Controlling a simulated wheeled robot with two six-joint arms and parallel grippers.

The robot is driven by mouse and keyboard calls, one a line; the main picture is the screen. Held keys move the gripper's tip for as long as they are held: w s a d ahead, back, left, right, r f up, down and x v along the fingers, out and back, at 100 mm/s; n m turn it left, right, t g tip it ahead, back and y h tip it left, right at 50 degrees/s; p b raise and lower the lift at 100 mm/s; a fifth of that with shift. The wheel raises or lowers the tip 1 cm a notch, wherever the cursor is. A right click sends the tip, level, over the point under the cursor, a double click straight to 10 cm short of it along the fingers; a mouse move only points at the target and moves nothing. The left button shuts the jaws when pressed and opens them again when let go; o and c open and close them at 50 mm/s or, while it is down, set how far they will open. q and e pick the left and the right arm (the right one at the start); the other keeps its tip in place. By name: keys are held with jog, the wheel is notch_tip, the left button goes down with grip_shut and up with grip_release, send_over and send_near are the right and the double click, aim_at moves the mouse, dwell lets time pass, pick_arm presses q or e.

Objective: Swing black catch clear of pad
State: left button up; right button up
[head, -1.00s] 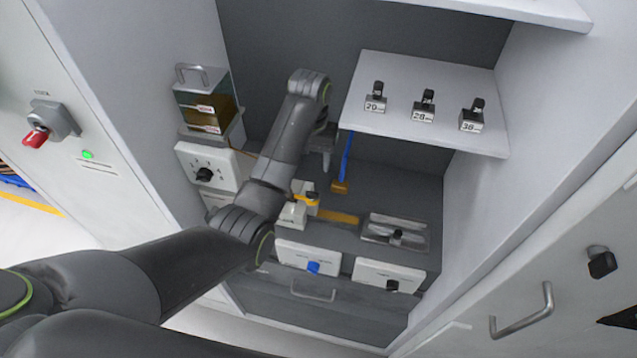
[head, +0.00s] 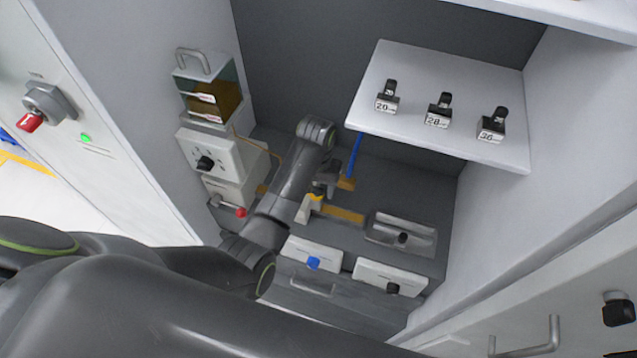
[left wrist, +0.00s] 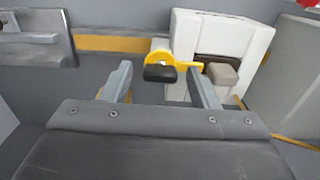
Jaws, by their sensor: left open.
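The black catch (left wrist: 160,73) is a small dark tab on a yellow lever (left wrist: 158,57) in the left wrist view. A thin yellow arm runs from it to the right, towards a tan-grey block, likely the pad (left wrist: 222,74), at the dark slot of a white housing (left wrist: 240,36). My left gripper (left wrist: 158,80) is open, and the catch shows between its fingertips; I cannot tell whether they touch it. In the head view the gripper (head: 324,186) is over the yellow piece (head: 316,197), and my arm hides part of the station.
A shelf (head: 400,75) with several numbered black-topped blocks overhangs at the right. A metal tray (head: 385,238) and panels with a blue knob (head: 313,263) and a black knob (head: 392,288) are near the front. A dial box (head: 205,150) stands left. Cabinet walls close both sides.

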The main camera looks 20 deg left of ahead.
pick_arm(q)
jog(key=shift+c, duration=0.3)
jog(key=shift+c, duration=1.2)
jog(key=c, duration=0.7)
